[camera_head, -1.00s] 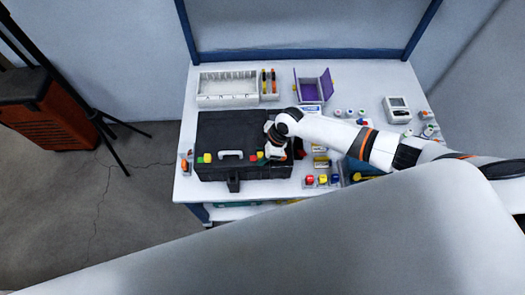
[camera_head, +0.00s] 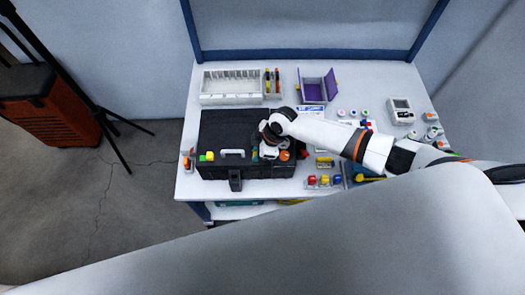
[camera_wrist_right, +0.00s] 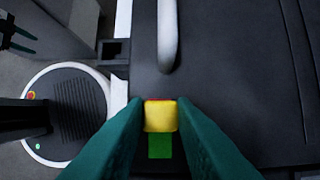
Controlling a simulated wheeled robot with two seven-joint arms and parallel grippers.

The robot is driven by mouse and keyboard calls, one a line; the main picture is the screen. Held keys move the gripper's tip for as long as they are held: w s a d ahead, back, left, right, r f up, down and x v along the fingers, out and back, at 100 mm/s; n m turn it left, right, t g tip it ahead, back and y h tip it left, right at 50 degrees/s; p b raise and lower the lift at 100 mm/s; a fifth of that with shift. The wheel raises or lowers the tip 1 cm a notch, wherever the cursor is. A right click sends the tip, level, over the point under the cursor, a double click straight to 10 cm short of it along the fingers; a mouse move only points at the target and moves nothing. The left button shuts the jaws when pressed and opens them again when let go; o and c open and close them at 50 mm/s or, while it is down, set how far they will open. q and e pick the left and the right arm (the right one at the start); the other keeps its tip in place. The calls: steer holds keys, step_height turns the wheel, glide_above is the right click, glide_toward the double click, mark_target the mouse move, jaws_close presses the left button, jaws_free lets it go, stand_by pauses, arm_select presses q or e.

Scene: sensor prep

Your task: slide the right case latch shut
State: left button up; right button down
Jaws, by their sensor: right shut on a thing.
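The black case (camera_head: 232,125) lies closed on the workbench, with a light grey handle (camera_head: 232,153) at its front; the handle shows in the right wrist view too (camera_wrist_right: 167,35). My right gripper (camera_head: 267,154) is at the case's front, right of the handle. In the right wrist view its green fingers (camera_wrist_right: 160,106) are shut on the yellow knob of the right latch (camera_wrist_right: 160,118). A green patch (camera_wrist_right: 159,146) shows at one end of the knob and a thin red strip at the other. The left latch (camera_head: 206,156) shows yellow and green.
A white rack (camera_head: 231,88) and an open purple box (camera_head: 318,88) stand behind the case. Colored small parts (camera_head: 323,181) and several bottles lie to the right. A black clasp (camera_head: 235,180) hangs at the case's front.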

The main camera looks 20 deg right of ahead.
steer(key=c, duration=1.2)
jaws_free()
steer(key=shift+w+a, duration=0.1)
steer(key=shift+a, duration=0.1)
steer(key=v, duration=1.2)
